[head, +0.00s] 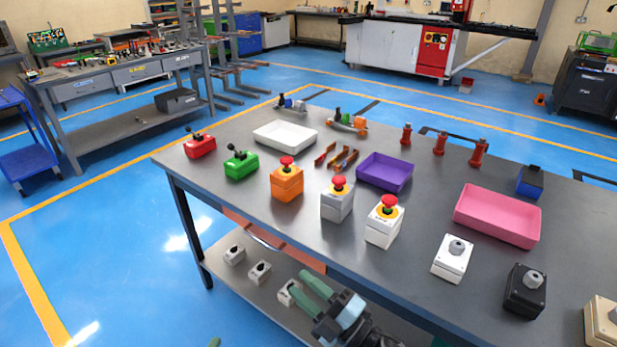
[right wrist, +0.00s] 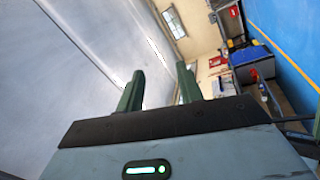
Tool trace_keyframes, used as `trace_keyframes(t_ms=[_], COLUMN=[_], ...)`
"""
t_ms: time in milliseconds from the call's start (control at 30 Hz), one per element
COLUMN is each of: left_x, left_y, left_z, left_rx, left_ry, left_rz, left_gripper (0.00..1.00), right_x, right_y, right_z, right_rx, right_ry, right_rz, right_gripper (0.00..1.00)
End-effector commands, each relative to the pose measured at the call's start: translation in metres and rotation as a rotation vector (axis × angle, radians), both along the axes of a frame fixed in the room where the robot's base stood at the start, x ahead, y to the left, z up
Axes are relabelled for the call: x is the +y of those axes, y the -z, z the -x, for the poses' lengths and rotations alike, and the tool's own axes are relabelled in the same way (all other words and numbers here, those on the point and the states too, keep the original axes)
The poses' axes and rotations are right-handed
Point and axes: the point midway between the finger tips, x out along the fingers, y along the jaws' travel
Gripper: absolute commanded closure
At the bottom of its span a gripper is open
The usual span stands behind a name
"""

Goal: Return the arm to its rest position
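My right gripper (head: 303,286) shows at the bottom middle of the head view, in front of the table's near edge. Its two green fingers point up and to the left. In the right wrist view the fingers (right wrist: 160,86) stand apart with nothing between them, so it is open and empty. A small green tip (head: 214,342) at the bottom edge of the head view may belong to my left gripper; the rest of it is out of the picture. The right gripper touches nothing that I can see.
The grey table (head: 240,207) carries emergency-stop boxes such as an orange one (head: 287,183), a white tray (head: 285,136), a purple tray (head: 372,179) and a pink tray (head: 497,224). Its lower shelf (head: 222,263) holds small white switch boxes. Blue floor (head: 110,235) is free at left.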

Motion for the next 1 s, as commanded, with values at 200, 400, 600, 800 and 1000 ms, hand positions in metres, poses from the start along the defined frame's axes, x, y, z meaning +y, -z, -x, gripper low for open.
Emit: trace_keyframes(t_ms=[200, 400, 600, 800, 1000], left_x=[0.018, 0.028, 0.032, 0.031, 0.029], left_y=[0.028, 0.053, 0.072, 0.083, 0.087], left_z=[0.048, 0.098, 0.150, 0.189, 0.203], left_rx=[0.199, 0.382, 0.560, 0.686, 0.730], left_ry=[-0.144, -0.290, -0.447, -0.565, -0.609], left_rz=[0.299, 0.566, 0.819, 0.998, 1.059], left_gripper=[0.15, 0.15, 0.15, 0.15, 0.15], right_x=[-0.066, -0.125, -0.174, -0.200, -0.207], right_y=[0.063, 0.127, 0.181, 0.207, 0.213], right_z=[0.042, 0.107, 0.198, 0.275, 0.303], right_rx=[0.409, 0.787, 1.154, 1.412, 1.503], right_ry=[0.245, 0.463, 0.669, 0.808, 0.856], right_rz=[-0.213, -0.380, -0.514, -0.600, -0.628], right_gripper=[0.64, 0.64, 0.64, 0.64, 0.64])
